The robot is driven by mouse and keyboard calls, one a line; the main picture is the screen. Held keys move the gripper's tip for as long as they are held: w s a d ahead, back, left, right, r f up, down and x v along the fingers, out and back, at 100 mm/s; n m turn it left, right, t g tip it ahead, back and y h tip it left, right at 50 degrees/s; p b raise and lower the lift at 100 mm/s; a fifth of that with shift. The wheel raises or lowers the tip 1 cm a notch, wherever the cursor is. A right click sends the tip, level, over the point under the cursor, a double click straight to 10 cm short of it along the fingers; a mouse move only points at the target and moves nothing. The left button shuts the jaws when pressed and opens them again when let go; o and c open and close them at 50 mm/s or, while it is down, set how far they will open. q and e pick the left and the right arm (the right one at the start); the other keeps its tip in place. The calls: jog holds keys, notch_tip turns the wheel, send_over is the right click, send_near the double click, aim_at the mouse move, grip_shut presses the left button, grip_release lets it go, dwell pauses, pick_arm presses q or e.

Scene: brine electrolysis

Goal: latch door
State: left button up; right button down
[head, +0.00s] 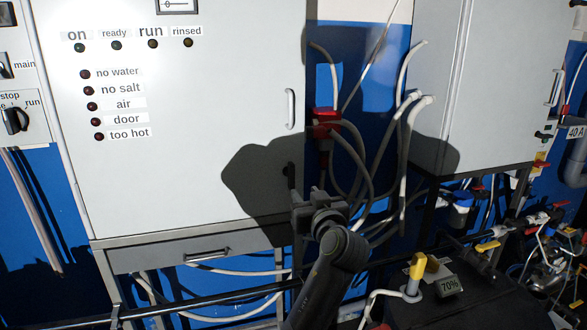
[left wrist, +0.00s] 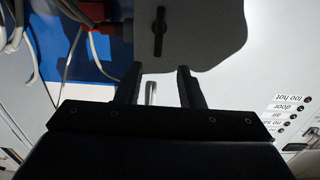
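The white cabinet door (head: 200,100) fills the left half of the head view and looks closed, with a pale handle (head: 290,109) at its right edge. A dark latch (left wrist: 159,32) shows in the left wrist view on the shadowed door, its bar in line with the fingers. In the head view the latch is only a small dark spot in the shadow. My left gripper (head: 318,204) is at the door's lower right edge, just below the latch. Its two fingers (left wrist: 160,88) are apart and nothing is gripped. The handle (left wrist: 151,92) shows behind the gap. My right gripper is out of view.
Grey hoses and a red fitting (head: 326,121) hang right of the door, close to my gripper. A second cabinet (head: 497,90) stands to the right. Below are a drawer (head: 185,255), a rail, and a black box with a yellow-topped fitting (head: 415,275).

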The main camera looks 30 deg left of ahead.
aim_at(293, 174)
pick_arm(q)
jog(key=p+x, duration=0.4)
jog(key=x, duration=0.8)
jog(key=shift+w+d+p, duration=0.1)
jog(key=shift+w+p, duration=0.05)
jog(key=shift+p, duration=0.15)
jog(key=shift+w+a, duration=0.4)
jog(key=shift+a, duration=0.1)
grip_shut()
